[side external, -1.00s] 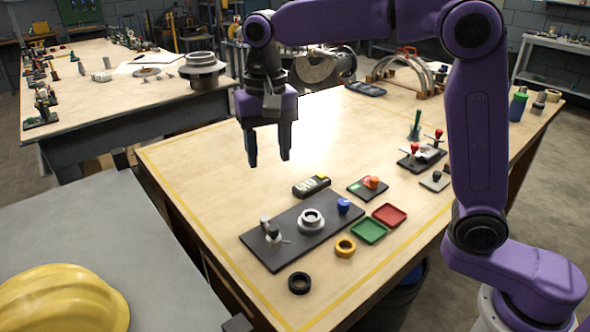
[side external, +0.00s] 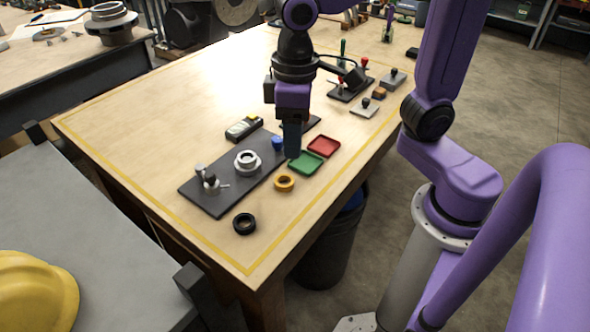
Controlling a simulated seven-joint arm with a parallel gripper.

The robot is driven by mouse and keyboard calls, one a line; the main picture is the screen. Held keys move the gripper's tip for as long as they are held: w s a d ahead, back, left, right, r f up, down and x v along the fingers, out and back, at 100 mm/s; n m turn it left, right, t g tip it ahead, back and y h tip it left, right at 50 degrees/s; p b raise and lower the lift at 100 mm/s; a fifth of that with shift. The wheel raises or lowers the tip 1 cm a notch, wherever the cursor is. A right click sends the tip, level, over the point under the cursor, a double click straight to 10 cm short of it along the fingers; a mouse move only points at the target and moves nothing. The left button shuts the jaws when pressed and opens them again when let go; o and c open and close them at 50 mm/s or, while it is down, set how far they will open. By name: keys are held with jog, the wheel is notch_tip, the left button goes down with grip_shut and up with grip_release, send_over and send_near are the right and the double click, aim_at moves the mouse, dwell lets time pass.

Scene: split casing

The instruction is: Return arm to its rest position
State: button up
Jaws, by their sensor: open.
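My gripper (side external: 291,140) points straight down over the workbench, beside the blue knob and near the far left edge of the green tray. It is seen edge-on, so its fingers overlap; it is open, with nothing visible between the fingers. A dark base plate (side external: 215,198) lies on the bench to its left. On the plate are a grey round flanged casing part (side external: 247,162), a small clamp (side external: 208,180) and a blue knob (side external: 277,143). My gripper hides part of a small dark plate (side external: 314,122) behind it.
A green tray (side external: 305,163), a red tray (side external: 324,146), an orange ring (side external: 284,182) and a black ring (side external: 244,223) lie nearby. Red-handled clamps (side external: 350,85) stand farther back. The bench's left side is clear.

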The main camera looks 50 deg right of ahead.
jog(key=s+d+f+n, duration=0.2)
jog(key=s+d+n, duration=0.1)
jog(key=s, duration=0.3)
jog(key=s+d+f+n, duration=0.2)
jog(key=s+d+n, duration=0.1)
jog(key=s+d, duration=0.2)
jog(key=shift+s+f, duration=0.4)
jog(key=shift+s, duration=0.05)
